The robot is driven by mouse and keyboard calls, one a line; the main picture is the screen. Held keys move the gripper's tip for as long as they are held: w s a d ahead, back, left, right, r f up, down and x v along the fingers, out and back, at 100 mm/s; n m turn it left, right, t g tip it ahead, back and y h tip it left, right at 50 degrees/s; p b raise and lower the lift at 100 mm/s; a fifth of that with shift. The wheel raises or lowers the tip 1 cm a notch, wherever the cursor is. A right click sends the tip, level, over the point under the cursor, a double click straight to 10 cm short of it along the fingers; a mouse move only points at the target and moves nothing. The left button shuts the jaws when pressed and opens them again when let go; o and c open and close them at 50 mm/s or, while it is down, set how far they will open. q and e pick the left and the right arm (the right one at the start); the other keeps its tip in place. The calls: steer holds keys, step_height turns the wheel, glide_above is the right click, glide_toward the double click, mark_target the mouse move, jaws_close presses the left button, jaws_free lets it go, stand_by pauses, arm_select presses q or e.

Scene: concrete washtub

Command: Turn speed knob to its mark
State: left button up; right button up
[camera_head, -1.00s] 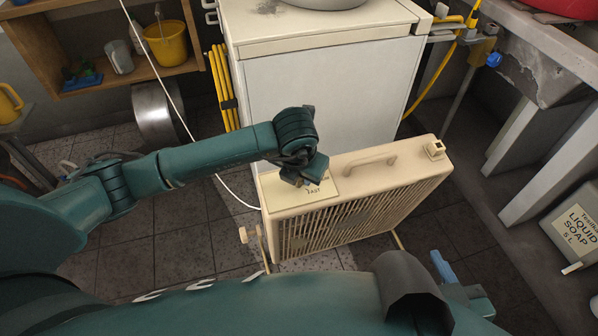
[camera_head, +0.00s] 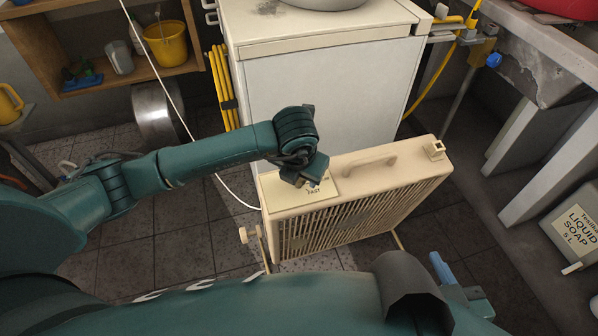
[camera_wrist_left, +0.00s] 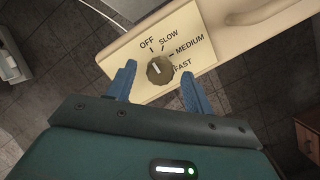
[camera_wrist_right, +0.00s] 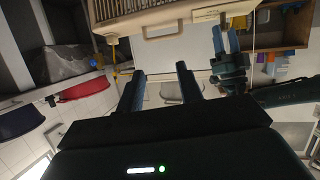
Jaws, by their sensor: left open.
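The speed knob (camera_wrist_left: 160,69) is a small dark round knob with a pale pointer line, on a cream panel (camera_wrist_left: 215,45) marked OFF, SLOW, MEDIUM and FAST. Its pointer leans up and left, towards the OFF side. The panel is on top of a beige box fan (camera_head: 400,180). My left gripper (camera_wrist_left: 155,73) is open, with one blue finger on each side of the knob; I cannot tell whether they touch it. In the head view the left gripper (camera_head: 311,181) hides the knob. My right gripper (camera_head: 440,266) is low at the right; its fingers (camera_wrist_right: 160,78) are apart and empty.
The fan's handle (camera_head: 368,163) rises right of the panel. A white appliance (camera_head: 320,95) stands close behind the fan. A concrete washtub (camera_head: 545,60) and a liquid soap container (camera_head: 575,228) are at the right. A shelf with a yellow bucket (camera_head: 166,44) is at back left.

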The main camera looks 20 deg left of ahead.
arm_select(q)
steer(key=a+p+v, duration=0.1)
steer(key=p+v, duration=0.1)
steer(key=v, duration=1)
steer(key=shift+d+r, duration=0.35)
steer(key=shift+d, duration=0.15)
arm_select(e)
steer(key=shift+s+d+r+m, duration=0.2)
steer(key=shift+d+r+m, duration=0.1)
steer(key=shift+r, duration=0.3)
steer(key=shift+s+d+r+m, duration=0.2)
steer(key=shift+d+r+m, duration=0.1)
steer(key=shift+r, duration=0.3)
steer(key=shift+a, duration=0.1)
